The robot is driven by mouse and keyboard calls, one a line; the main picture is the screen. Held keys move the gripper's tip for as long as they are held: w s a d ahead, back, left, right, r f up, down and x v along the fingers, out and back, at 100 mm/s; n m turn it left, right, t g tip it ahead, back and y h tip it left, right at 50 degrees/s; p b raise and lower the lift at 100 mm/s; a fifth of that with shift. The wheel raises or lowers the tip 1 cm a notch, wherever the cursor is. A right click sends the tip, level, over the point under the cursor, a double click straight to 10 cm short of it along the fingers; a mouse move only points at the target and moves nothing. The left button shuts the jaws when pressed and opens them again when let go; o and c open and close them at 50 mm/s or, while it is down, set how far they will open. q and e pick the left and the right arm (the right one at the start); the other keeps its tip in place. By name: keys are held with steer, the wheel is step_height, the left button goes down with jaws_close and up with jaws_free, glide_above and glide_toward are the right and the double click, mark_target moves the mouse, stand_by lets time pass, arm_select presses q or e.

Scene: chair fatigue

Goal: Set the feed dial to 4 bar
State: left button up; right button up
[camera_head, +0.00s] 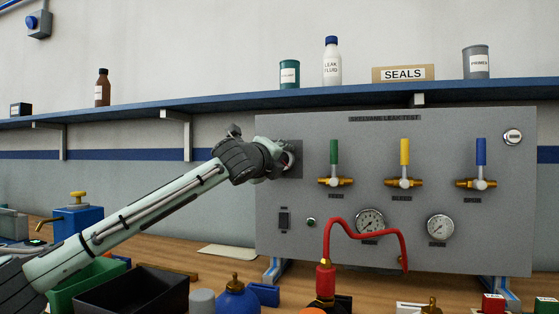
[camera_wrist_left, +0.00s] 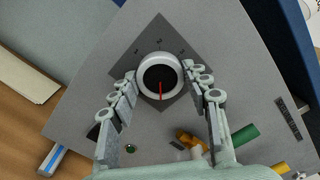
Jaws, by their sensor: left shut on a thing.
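The feed dial (camera_wrist_left: 158,73) is a round knob with a white rim, a black face and a red line, on a dark square plate (camera_wrist_left: 125,66). In the left wrist view the red line runs from the middle of the face towards the bottom of the picture. In the head view the gripper hides most of the dial. My right gripper is not in view.

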arm_select(q)
steer(key=shift+n, duration=0.4)
steer(key=n, duration=0.2)
steer(key=shift+f+n, duration=0.15)
steer(key=shift+n, duration=0.15)
steer(key=n, duration=0.5)
steer(key=shift+n, duration=0.3)
steer(key=n, duration=0.5)
steer(key=shift+d, duration=0.1)
steer(key=shift+n, duration=1.9)
steer(key=o, duration=1.2)
steer(key=shift+c, duration=0.2)
